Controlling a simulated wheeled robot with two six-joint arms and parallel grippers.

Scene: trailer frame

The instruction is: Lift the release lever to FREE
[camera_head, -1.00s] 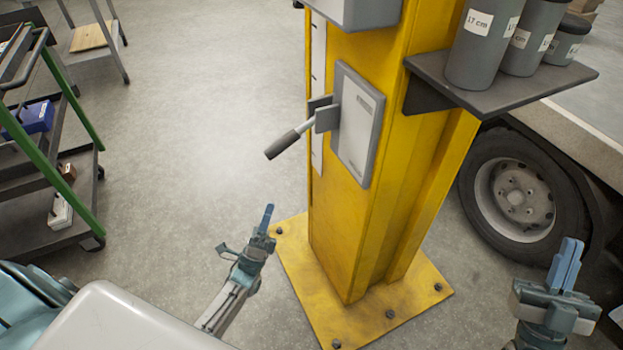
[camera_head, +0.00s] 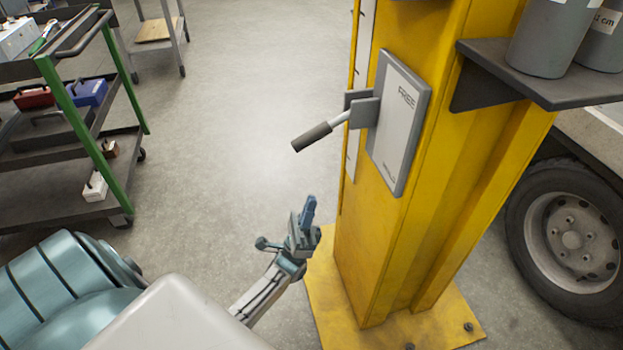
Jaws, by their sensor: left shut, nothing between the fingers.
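The release lever (camera_head: 312,136) has a dark grip on a metal rod. It sticks out to the left from a bracket on the yellow post (camera_head: 376,240), its grip end tilted downward. Behind it is a grey-white plate (camera_head: 400,122) with FREE printed near its top; smaller print near the bottom is too small to read. My left gripper (camera_head: 309,206) is shut and empty, its blue fingers pointing up. It is below the lever grip and apart from it, just left of the post. My right gripper is out of the picture.
A dark shelf (camera_head: 560,78) with grey cylinders (camera_head: 548,38) juts from the post at upper right. A wheel (camera_head: 570,235) stands at the right. A green-framed cart (camera_head: 110,120) is at the left. The floor between cart and post is clear.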

